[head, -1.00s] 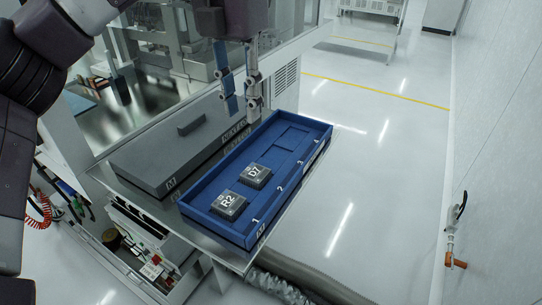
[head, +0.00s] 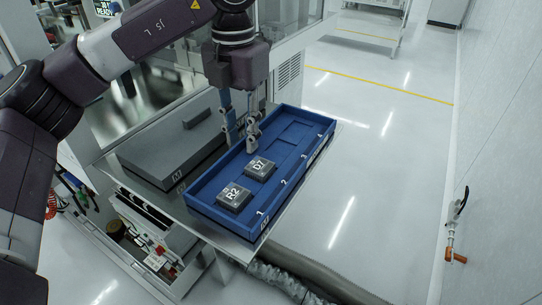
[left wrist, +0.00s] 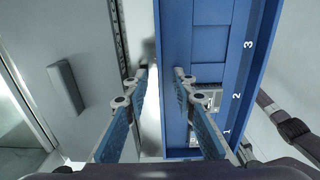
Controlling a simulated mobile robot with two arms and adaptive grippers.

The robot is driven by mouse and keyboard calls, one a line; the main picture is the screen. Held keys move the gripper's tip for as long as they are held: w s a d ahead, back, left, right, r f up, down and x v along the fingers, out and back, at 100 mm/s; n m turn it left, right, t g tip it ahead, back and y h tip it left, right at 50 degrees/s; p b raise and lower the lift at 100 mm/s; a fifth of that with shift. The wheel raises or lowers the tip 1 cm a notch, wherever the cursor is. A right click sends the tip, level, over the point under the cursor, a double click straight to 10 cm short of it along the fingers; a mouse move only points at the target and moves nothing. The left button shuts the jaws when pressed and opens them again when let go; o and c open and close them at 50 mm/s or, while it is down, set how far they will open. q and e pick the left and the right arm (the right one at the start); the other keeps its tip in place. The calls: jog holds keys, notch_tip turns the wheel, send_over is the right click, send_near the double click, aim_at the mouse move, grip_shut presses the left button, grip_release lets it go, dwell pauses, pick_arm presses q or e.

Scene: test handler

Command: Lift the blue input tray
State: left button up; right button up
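The blue input tray (head: 300,151) lies on a metal ledge, with slots numbered along its right edge. A dark chip marked R2 (head: 234,196) sits at slot 1 and one marked D7 (head: 260,168) at slot 2. The far slots look empty. My left gripper (head: 241,147) points down at the tray's left long wall, fingers apart and nothing between them that I can see held. In the left wrist view, the left gripper (left wrist: 161,72) has one finger over the gap beside the blue tray (left wrist: 173,95) and the other over its inside. Contact cannot be told. My right gripper is not seen.
A grey block-like tray (head: 150,153) with a raised handle (head: 196,118) lies left of the blue tray, with a narrow gap between. A glass-walled machine stands behind. Open floor (head: 375,180) lies to the right.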

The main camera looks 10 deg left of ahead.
pick_arm(q)
jog(key=shift+f, duration=0.15)
grip_shut()
dwell(0.5)
